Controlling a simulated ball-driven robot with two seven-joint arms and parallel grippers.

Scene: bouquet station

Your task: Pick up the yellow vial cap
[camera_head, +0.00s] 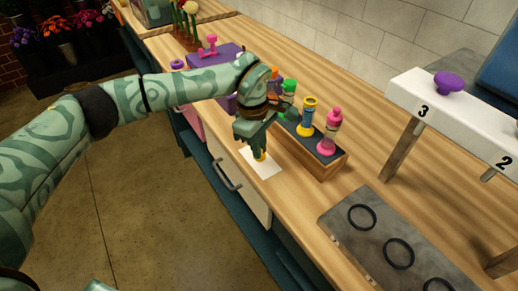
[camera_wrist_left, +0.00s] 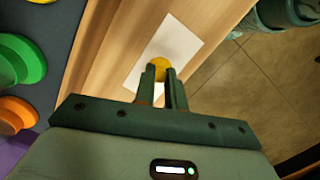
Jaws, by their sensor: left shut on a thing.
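The yellow vial cap (camera_wrist_left: 172,59) is between the fingertips of my left gripper (camera_wrist_left: 163,72) in the left wrist view. In the head view the yellow cap (camera_head: 259,156) shows as a small bit of yellow below my left gripper (camera_head: 256,148). The left gripper is shut on it, over a white card (camera_head: 262,168) on the wooden counter. I cannot tell whether the cap still touches the card. My right gripper is in neither view.
A wooden rack (camera_head: 315,159) with several colourful vials stands just right of my left gripper. A grey slab (camera_head: 393,241) with black rings lies nearer. A white numbered shelf (camera_head: 455,112) with a purple knob (camera_head: 449,82) stands at the right. The counter's front edge is close to the card.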

